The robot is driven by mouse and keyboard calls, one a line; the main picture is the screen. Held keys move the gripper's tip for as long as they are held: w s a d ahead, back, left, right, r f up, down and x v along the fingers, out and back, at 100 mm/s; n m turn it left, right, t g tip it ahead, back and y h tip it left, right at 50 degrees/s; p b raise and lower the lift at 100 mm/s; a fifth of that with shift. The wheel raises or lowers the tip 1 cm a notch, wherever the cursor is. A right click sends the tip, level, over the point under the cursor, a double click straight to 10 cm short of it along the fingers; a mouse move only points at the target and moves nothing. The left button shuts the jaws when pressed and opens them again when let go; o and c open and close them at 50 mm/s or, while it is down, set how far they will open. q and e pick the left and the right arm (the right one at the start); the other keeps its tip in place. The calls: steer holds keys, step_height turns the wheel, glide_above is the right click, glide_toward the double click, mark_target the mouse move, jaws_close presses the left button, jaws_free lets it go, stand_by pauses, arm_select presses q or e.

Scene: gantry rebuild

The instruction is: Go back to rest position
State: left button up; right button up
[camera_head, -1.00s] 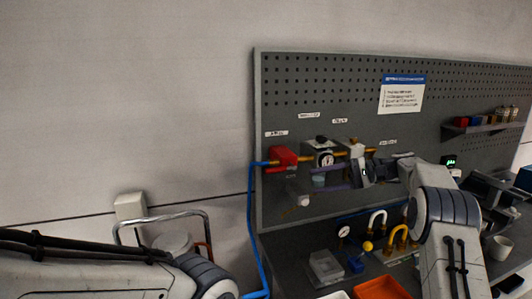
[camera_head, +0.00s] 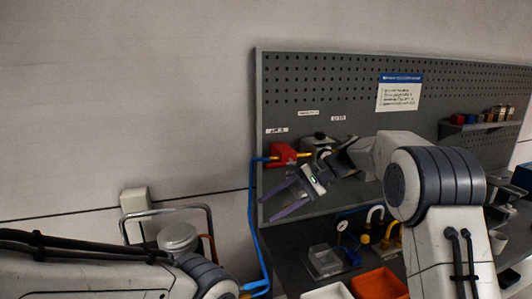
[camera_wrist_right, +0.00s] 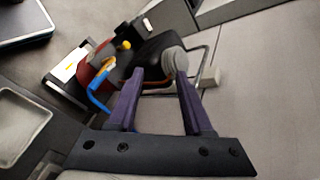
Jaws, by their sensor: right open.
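My right gripper (camera_head: 271,206) hangs in front of the lower left part of the pegboard, its purple fingers apart with nothing between them. In the head view it is below the red valve body (camera_head: 282,154) and right of the blue hose (camera_head: 252,212). In the right wrist view the open fingers (camera_wrist_right: 160,75) also show empty, with a round grey lid or cap beyond them. My left arm comes in at the lower left; its gripper is outside the frame. My right arm hides most of the pipe fittings on the board.
The pegboard (camera_head: 300,88) stands behind the bench. On the bench are a clear box (camera_head: 324,260), an orange tray (camera_head: 380,284), a white tray (camera_head: 328,292) and hooked yellow and white pipes. A metal-framed cart (camera_head: 178,238) stands left of the bench. The wall above it is clear.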

steer(key=s+a+f+n+h, duration=0.2)
steer(key=s+f+n+h, duration=0.1)
steer(key=s, duration=0.7)
steer(key=s+a+f+n+h, duration=0.2)
steer(key=s+a+f+h, duration=0.1)
steer(key=s, duration=0.7)
steer(key=s+d+f+n+t+h, duration=0.1)
steer(key=s+d+f+n+h, duration=0.1)
steer(key=s, duration=0.4)
steer(key=s+d+f+n+h, duration=0.2)
steer(key=s+d+f+n, duration=0.2)
steer(key=s, duration=0.3)
steer(key=shift+s+d+f+n+t+b, duration=0.15)
steer(key=shift+d+n+t+b, duration=0.25)
steer(key=shift+d+n, duration=0.4)
